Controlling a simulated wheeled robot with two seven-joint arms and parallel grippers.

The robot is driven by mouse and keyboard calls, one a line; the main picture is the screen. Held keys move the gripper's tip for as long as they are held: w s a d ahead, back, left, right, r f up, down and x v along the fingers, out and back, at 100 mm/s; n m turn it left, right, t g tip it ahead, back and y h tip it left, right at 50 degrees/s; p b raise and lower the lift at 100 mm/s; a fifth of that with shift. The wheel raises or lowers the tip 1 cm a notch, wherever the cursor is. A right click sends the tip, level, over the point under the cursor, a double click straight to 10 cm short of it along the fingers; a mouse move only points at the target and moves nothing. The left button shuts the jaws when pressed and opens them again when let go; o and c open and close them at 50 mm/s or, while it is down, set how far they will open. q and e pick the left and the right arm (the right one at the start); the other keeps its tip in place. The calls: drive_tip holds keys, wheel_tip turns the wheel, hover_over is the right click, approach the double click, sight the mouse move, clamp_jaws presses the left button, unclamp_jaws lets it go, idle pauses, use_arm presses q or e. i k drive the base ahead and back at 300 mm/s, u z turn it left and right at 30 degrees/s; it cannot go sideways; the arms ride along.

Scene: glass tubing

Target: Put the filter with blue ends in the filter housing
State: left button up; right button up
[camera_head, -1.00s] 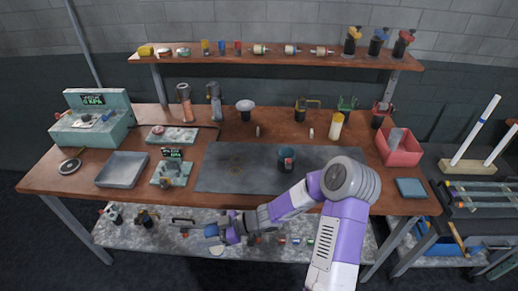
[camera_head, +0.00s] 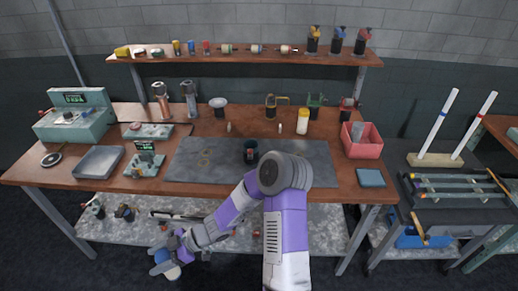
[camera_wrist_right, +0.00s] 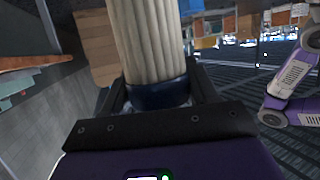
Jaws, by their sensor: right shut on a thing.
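My right gripper (camera_head: 178,250) is low in front of the bench, at the lower left of the head view. It is shut on the filter with blue ends (camera_head: 166,262). In the right wrist view the filter (camera_wrist_right: 150,40) is a pale pleated cylinder, with its dark blue near end between my fingers (camera_wrist_right: 160,100). Its far end is out of that view. A dark cup (camera_head: 250,152) stands upright on the grey mat (camera_head: 200,160); I cannot tell whether it is the filter housing. My left gripper is not in view.
A pale filter-like cylinder (camera_head: 302,122) and a red bin (camera_head: 361,150) stand on the bench. A metal tray (camera_head: 98,162) and gauge box (camera_head: 146,168) are at left. The lower shelf (camera_head: 300,235) is behind my gripper. Much of the mat is bare.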

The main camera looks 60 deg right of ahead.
sight(251, 157)
drive_tip(key=k, duration=0.4)
drive_tip(key=z, duration=0.7)
